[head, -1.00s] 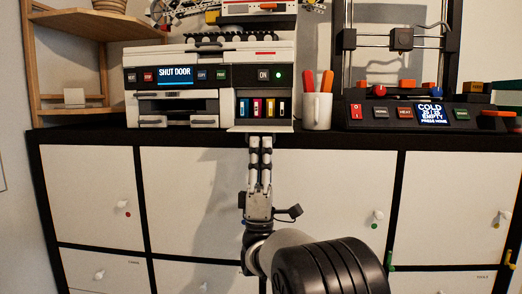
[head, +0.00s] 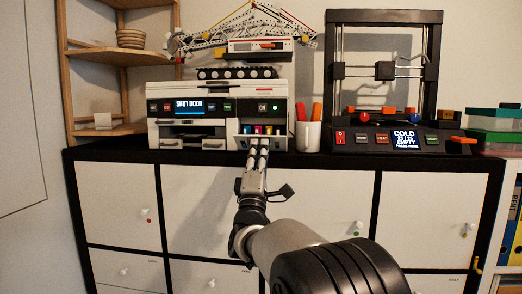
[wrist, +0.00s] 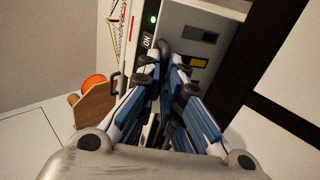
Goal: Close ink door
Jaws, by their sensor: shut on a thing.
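The white and grey printer (head: 218,113) stands on the cabinet, and its screen (head: 189,107) reads "SHUT DOOR". The ink bay at its lower right is open, with several coloured cartridges (head: 262,129) showing. The ink door (head: 277,144) is folded down below the bay, and my fingers hide much of it. My gripper (head: 258,143) reaches up from below to the door, its fingers close together and shut on it. In the wrist view my gripper (wrist: 165,65) lies in front of the bay, and the exact contact is hidden between the fingers.
A white mug (head: 308,136) with orange-handled tools stands just right of the printer. A 3D printer (head: 383,75) is further right. A wooden shelf (head: 108,60) is at the left. The cabinet's top edge (head: 200,157) runs below the ink bay.

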